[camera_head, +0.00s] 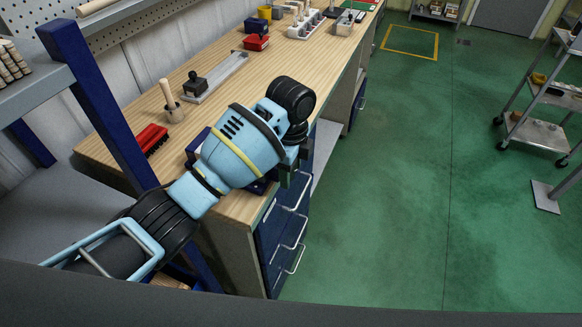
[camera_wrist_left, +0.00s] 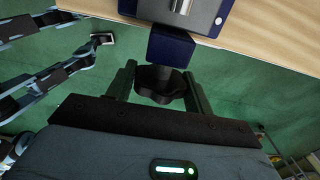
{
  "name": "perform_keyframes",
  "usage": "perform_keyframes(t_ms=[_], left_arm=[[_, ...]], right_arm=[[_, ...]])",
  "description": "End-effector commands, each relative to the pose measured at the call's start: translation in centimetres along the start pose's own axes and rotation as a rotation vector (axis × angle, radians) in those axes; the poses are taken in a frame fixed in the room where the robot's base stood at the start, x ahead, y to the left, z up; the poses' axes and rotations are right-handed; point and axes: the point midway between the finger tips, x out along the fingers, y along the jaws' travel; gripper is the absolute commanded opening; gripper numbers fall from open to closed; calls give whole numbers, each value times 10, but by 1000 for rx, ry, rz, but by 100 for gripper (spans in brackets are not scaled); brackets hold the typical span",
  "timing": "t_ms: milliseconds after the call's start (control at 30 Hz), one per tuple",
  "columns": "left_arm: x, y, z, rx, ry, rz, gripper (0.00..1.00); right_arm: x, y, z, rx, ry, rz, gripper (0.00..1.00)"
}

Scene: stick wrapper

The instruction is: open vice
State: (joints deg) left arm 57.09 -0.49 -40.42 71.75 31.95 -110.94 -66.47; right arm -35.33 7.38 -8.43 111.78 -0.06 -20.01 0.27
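The vice (camera_wrist_left: 172,46) is dark blue with a bright metal part on top, at the bench edge in the left wrist view. A dark lobed knob (camera_wrist_left: 160,84) sits below its front block. My left gripper (camera_wrist_left: 159,72) has one finger on each side of this knob, and the knob fills most of the gap. I cannot tell whether the fingers press on it. In the head view my light blue left arm covers most of the vice, and a dark blue part (camera_head: 197,146) shows beside the arm. My right gripper is in neither view.
The wooden workbench (camera_head: 205,120) holds a red brush-like item (camera_head: 151,138), a wooden-handled tool (camera_head: 170,101) and a grey tray (camera_head: 217,77). Blue drawers with handles (camera_head: 290,228) lie below. Green floor is clear to the right; a shelf cart (camera_head: 541,128) stands far right.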

Motion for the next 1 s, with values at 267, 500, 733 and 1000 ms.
perform_keyframes(t_ms=[267,500,733,1000], left_arm=[[0,1,0,0,0,-1,29],[0,1,0,2,-1,-73,29],[0,3,1,2,-2,-230,29],[1,4,0,3,-2,-427,29]], right_arm=[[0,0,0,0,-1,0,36],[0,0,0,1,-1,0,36],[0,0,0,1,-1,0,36],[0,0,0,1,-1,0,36]])
